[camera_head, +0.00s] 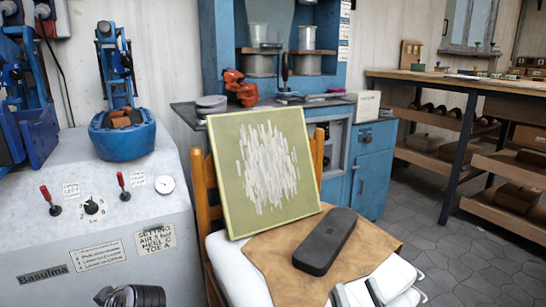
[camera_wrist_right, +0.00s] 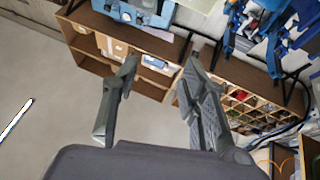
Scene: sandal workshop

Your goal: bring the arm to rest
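My right gripper (camera_wrist_right: 160,64) shows clearly in the right wrist view. Its two dark grey fingers stand well apart with nothing between them, so it is open and empty. Behind the fingers are pale floor and wooden shelving, with a gap to both. I cannot make out my left gripper in either view.
A chair with a brown leather piece (camera_head: 284,262), a dark case (camera_head: 326,241) and a green-framed panel (camera_head: 228,187) stands ahead. A grey machine (camera_head: 187,232) is at left, a wooden workbench (camera_head: 480,83) at right. Tiled floor (camera_head: 456,250) is clear; wooden shelving (camera_wrist_right: 88,56) shows in the wrist view.

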